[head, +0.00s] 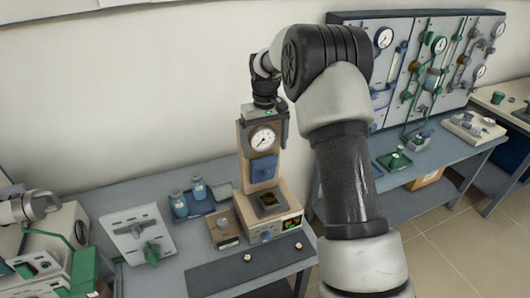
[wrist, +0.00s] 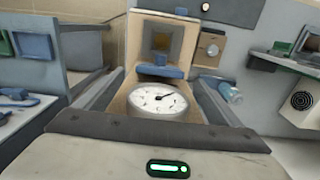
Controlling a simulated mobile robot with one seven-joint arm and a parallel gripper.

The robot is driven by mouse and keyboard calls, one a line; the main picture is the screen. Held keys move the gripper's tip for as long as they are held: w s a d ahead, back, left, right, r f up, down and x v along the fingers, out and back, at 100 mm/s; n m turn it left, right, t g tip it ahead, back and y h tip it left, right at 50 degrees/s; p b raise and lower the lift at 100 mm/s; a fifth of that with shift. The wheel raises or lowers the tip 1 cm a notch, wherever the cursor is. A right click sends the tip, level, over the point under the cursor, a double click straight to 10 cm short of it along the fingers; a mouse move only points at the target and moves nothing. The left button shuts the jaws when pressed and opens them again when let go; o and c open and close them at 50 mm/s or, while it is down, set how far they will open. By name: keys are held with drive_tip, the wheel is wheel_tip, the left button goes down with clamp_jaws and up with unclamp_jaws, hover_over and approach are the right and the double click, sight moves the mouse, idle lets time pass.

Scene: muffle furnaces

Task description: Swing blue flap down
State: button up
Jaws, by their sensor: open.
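A tan upright unit stands on the grey-blue bench, with a round white gauge (head: 262,138) on its upper front. The blue flap (head: 264,168) is just below the gauge in the head view. In the wrist view the flap (wrist: 160,72) shows partly, as a blue strip beyond the gauge (wrist: 158,100). My gripper (head: 264,118) is at the top of the unit, pointing down. In the wrist view my open gripper (wrist: 158,76) has one finger on each side of the unit's upright, with nothing held. Whether the fingers touch the unit cannot be told.
The unit's base has a dark-framed amber recess (head: 270,203) and a lit display (head: 291,224). Blue-capped bottles (head: 189,200) stand in a tray left of it. A white panel with a lever (head: 137,233) is farther left. A dark mat (head: 247,272) lies in front.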

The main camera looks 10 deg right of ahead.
sight(265, 172)
drive_tip(key=shift+f, duration=1.5)
drive_tip(key=shift+c, duration=0.3)
drive_tip(key=c, duration=1.5)
